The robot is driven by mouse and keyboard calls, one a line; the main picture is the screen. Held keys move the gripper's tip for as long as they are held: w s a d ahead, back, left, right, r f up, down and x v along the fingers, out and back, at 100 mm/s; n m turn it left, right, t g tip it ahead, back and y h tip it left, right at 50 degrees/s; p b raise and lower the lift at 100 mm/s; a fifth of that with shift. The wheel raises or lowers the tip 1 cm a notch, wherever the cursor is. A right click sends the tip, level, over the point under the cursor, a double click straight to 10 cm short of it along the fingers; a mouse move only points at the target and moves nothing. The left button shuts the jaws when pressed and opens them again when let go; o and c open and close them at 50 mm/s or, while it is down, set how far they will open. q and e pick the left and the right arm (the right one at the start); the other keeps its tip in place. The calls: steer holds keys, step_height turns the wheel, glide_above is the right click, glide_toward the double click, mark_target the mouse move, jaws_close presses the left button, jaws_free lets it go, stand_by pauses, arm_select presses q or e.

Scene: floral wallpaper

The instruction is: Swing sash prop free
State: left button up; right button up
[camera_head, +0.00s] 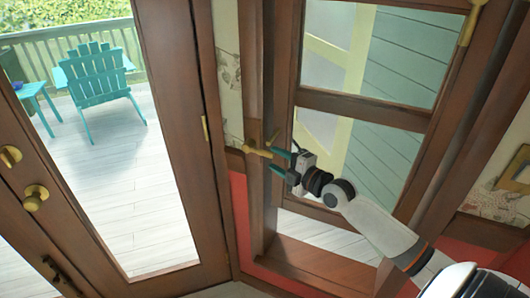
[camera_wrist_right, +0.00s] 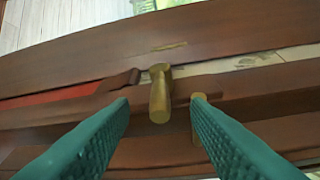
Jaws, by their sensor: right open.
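The brass sash prop (camera_head: 257,149) is fixed on the brown wooden window frame, left of the glass. In the right wrist view, its stubby brass end (camera_wrist_right: 159,94) shows between my two teal fingertips, with a gap on both sides. A second brass piece (camera_wrist_right: 197,112) shows partly behind the right finger. My right gripper (camera_head: 282,156) is open, just right of the prop in the head view. I cannot tell how far the fingers reach past it. The window sash (camera_head: 372,112) stands above a gap at the sill. My left gripper is not in view.
A glazed door (camera_head: 186,120) with brass knobs (camera_head: 35,197) stands at the left; a deck with a teal chair (camera_head: 98,80) shows through it. The window sill (camera_head: 312,262) and red wall lie below. A brass wall plate (camera_head: 520,170) is at the right.

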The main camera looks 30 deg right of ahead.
mark_target(271, 157)
steer(key=shift+w+a+f, duration=0.1)
steer(key=shift+w+a, duration=0.05)
steer(key=shift+w, duration=0.7)
steer(key=shift+w+a+f, duration=0.1)
steer(key=shift+w+a, duration=0.1)
steer(key=shift+w, duration=0.7)
steer(key=shift+w+a, duration=0.15)
steer(key=shift+w, duration=0.7)
jaws_close()
